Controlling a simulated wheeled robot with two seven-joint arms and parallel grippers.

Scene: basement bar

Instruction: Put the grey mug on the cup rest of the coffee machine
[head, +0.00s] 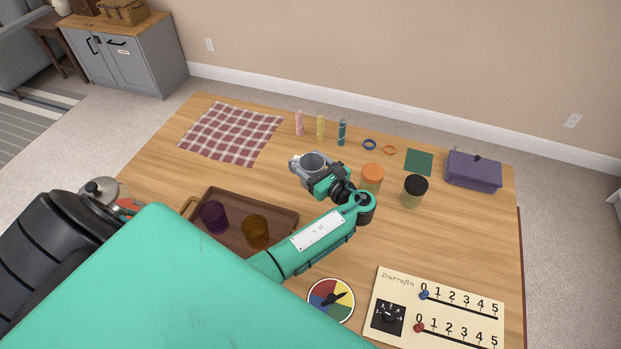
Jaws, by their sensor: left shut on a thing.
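The grey mug (313,161) is near the middle of the head view, its round opening facing up. My left gripper (318,176) is shut on it, at the end of the green arm reaching in over the table. The gripper and wrist cover part of the mug, and I cannot tell its exact height above the wood. No coffee machine or cup rest can be made out in this view. My right gripper is not in view.
On the wooden table (255,177), a brown tray (285,214) holds a purple and an amber cup. Orange-lidded (372,172) and black-lidded jars (415,186) stand right of the gripper. A checked cloth (232,133) and purple box (473,170) lie farther back. A slider board (440,310) is front right.

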